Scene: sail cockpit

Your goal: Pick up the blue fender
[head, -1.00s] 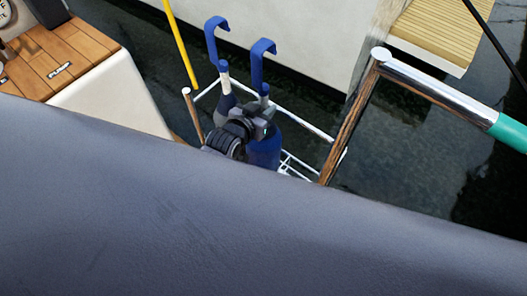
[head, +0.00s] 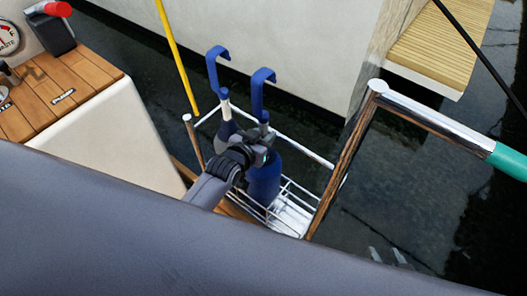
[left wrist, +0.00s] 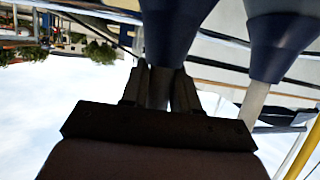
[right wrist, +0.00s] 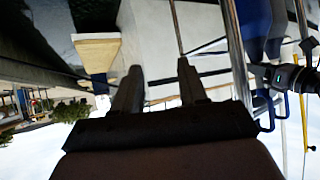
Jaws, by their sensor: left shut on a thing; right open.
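The blue fender (head: 264,182) stands upright in a white wire rack (head: 295,217), its strap ending in a blue hook (head: 262,88). My left gripper (head: 264,147) is shut on its narrow top. In the left wrist view the left fingers (left wrist: 160,75) close around the grey neck below the blue body (left wrist: 178,28), which appears upside down. A second fender (head: 226,130) stands close beside it, also with a blue hook (head: 216,68). My right gripper (right wrist: 159,68) is open and empty; the right wrist view also shows the blue fender (right wrist: 254,25) at the upper right.
A yellow pole (head: 176,55) rises behind the rack. A wooden post (head: 340,160) and chrome rail (head: 430,118) stand close on the right. A wood-topped white seat (head: 110,140) is at left. Dark water and a pale hull (head: 270,40) lie beyond.

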